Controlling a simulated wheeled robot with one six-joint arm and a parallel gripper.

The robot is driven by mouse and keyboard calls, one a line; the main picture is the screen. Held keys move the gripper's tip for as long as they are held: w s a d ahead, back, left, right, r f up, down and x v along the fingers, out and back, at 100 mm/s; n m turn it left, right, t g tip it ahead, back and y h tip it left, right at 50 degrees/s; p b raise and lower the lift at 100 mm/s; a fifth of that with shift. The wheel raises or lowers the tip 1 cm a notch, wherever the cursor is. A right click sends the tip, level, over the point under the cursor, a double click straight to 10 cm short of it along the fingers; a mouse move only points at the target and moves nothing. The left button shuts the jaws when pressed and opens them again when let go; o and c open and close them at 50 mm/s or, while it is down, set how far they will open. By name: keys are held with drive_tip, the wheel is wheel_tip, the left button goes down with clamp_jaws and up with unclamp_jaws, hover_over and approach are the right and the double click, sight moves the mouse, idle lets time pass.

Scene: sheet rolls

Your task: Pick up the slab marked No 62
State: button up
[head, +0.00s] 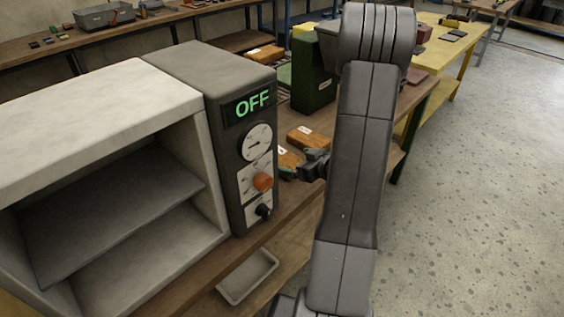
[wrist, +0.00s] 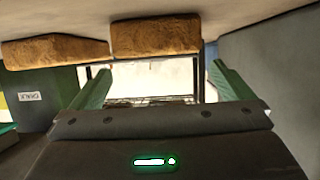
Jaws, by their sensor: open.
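In the head view, a brown slab with a white label (head: 308,137) lies on the workbench just beyond my gripper. A second brown slab (head: 288,158) lies nearer, beside the grey control box and partly hidden by my gripper (head: 300,171). I cannot read the number on either label. In the wrist view, two brown slabs show side by side at the top, a left one (wrist: 55,50) and a right one (wrist: 156,36). My gripper (wrist: 161,66) is open there, its green fingers apart and nothing between them. The right slab is ahead of the gap.
The grey control box (head: 215,95) reading OFF and an open pale cabinet (head: 95,110) stand left of my arm. A dark green container (head: 314,90) stands behind the slabs. Another orange-brown slab (head: 264,53) lies farther back. A grey tray (head: 247,276) sits lower down.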

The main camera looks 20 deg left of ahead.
sight(284, 158)
drive_tip(key=x, duration=0.5)
drive_tip(key=shift+f, duration=0.25)
drive_tip(key=shift+d, duration=0.1)
drive_tip(key=shift+c, duration=0.4)
drive_tip(key=shift+r, duration=0.1)
drive_tip(key=c, duration=1.2)
